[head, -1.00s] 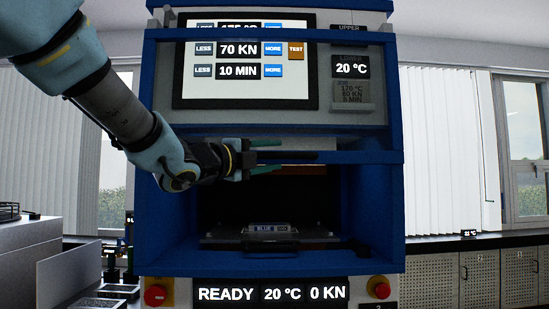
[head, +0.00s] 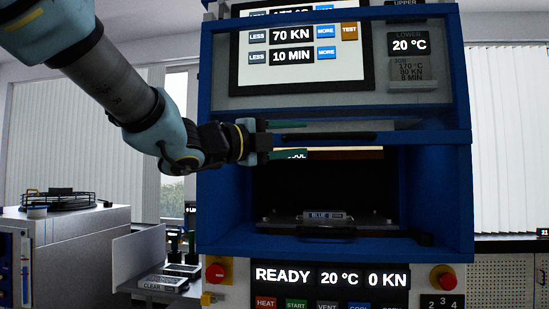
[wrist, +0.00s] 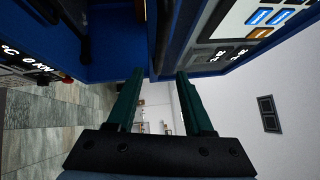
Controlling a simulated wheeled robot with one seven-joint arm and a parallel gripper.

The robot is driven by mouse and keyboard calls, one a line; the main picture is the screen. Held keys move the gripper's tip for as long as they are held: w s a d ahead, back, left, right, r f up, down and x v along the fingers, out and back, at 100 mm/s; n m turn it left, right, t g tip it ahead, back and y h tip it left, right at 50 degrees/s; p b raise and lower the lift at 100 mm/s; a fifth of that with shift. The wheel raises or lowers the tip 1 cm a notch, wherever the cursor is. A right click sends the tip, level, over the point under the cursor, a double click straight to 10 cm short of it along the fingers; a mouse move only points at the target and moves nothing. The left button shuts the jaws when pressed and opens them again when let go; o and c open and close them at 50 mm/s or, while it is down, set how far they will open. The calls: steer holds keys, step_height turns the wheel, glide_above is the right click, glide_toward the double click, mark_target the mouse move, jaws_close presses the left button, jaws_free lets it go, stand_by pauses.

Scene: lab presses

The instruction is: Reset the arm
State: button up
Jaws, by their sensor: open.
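My gripper (head: 283,140) is at the end of my arm, which reaches in from the upper left in the head view. It is open and empty, in front of the upper left part of the blue press (head: 222,205). In the wrist view the two green fingers (wrist: 158,100) stand apart with nothing between them. The press opening shows a tray with a label reading BLUE (head: 325,215) inside.
The press screen (head: 300,50) shows 70 KN and 10 MIN. The lower display (head: 330,276) reads READY, 20 °C, 0 KN. A grey cabinet (head: 85,235) and a tray marked CLEAR (head: 160,282) stand at the left.

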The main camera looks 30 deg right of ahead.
steer(key=w+a+f+n+t+y, duration=0.3)
steer(key=w+a+f+n+t, duration=0.15)
steer(key=w+n, duration=0.2)
steer(key=w+a+f+n+t+y, duration=0.35)
steer(key=w+f+n, duration=0.2)
steer(key=w, duration=0.25)
steer(key=w+a+f+n+y, duration=0.3)
steer(key=a+f+n, duration=0.1)
steer(key=a+f, duration=0.25)
steer(key=w+a+f+n+y, duration=0.3)
steer(key=a+f+n+y, duration=0.15)
steer(key=a+f, duration=0.2)
steer(key=s+a+f+n+g+y, duration=0.35)
steer(key=a+f+n, duration=0.45)
steer(key=a+f, duration=0.45)
steer(key=s+a+f+n+g+y, duration=0.1)
steer(key=s+a+f+n+g, duration=0.1)
steer(key=s+a+f+n, duration=0.1)
steer(key=s+a+f+n+g+y, duration=0.1)
steer(key=s+f+n, duration=0.3)
steer(key=s, duration=0.4)
steer(key=shift+s+a+f+g, duration=0.3)
steer(key=shift+a+f+g, duration=0.15)
steer(key=shift+a+g, duration=0.45)
steer(key=shift+d, duration=0.15)
